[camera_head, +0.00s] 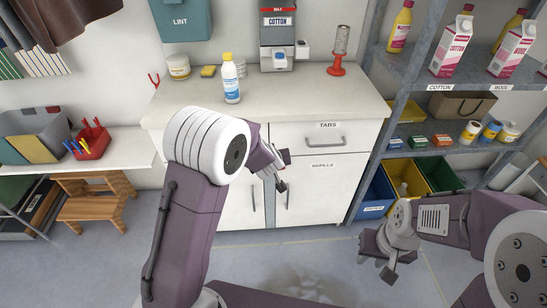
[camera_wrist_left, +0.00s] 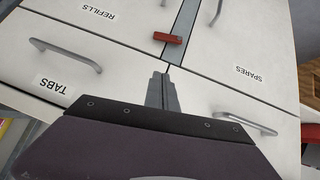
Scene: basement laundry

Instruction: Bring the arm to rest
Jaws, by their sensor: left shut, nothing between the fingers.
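My left arm rises in the middle of the head view, bent at a large white joint. Its gripper (camera_head: 277,180) points toward the cabinet front and is partly hidden by the arm. In the left wrist view the left gripper (camera_wrist_left: 163,88) is shut and empty, with the cabinet drawers and doors in front of it. My right gripper (camera_head: 376,268) hangs over the floor in front of the blue bin, at the lower right of the head view. Its fingers look apart, with nothing between them.
The white cabinet (camera_head: 340,190) stands close ahead. Its counter holds a white bottle with a yellow cap (camera_head: 231,80), a cotton dispenser (camera_head: 278,40) and a red-based holder (camera_head: 337,65). Grey shelving (camera_head: 400,90) stands right; a wooden step stool (camera_head: 92,205) left. Some floor is clear.

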